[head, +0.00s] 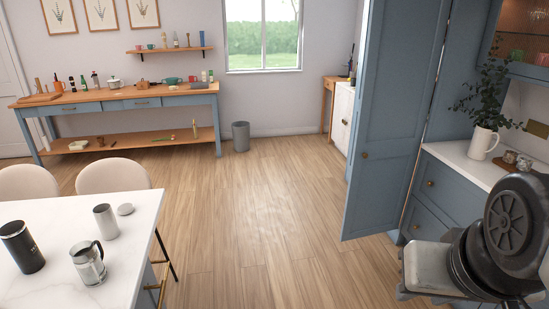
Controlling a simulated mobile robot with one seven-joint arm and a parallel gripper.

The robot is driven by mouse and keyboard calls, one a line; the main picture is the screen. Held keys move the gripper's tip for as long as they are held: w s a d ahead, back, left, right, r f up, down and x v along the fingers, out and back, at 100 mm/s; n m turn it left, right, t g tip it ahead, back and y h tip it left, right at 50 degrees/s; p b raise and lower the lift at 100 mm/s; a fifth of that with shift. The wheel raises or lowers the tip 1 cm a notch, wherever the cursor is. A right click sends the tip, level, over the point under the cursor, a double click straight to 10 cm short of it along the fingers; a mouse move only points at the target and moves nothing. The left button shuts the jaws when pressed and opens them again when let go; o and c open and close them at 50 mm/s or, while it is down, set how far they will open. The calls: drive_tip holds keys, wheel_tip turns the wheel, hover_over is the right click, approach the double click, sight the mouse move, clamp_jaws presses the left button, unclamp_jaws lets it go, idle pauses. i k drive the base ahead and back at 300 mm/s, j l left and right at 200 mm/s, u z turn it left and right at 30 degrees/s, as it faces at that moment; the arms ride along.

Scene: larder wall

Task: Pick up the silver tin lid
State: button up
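A small round silver-grey lid (125,209), which looks like the silver tin lid, lies on the white table (137,262) at the lower left. It lies beside a silver open-looking cylindrical tin (105,222), to the right of it and apart from it. Part of my arm shows large at the lower right, over the floor and the blue cabinet side, far from the lid. My gripper is not in view.
The white table also holds a black tumbler (21,248) and a silver press jug (88,264). Two pale chairs (112,174) stand behind it. Open wood floor (240,210) lies in the middle. A blue cupboard door (390,130) juts out at right.

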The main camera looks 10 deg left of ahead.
sight(126, 208)
drive_tip(key=i+u, duration=0.35)
drive_tip(key=i, duration=0.35)
drive_tip(key=i+l+u, duration=0.1)
drive_tip(key=i+u, duration=0.25)
drive_tip(key=i, duration=0.35)
drive_tip(key=i+u, duration=0.3)
drive_tip(key=i, duration=0.15)
drive_tip(key=i+u, duration=0.25)
drive_tip(key=i, duration=0.2)
drive_tip(key=i+l+u, duration=0.3)
drive_tip(key=i, duration=0.15)
drive_tip(key=i+j+u, duration=0.15)
drive_tip(key=i+u, duration=0.4)
drive_tip(key=u, duration=0.2)
drive_tip(key=i+u, duration=0.4)
drive_tip(key=k, duration=0.05)
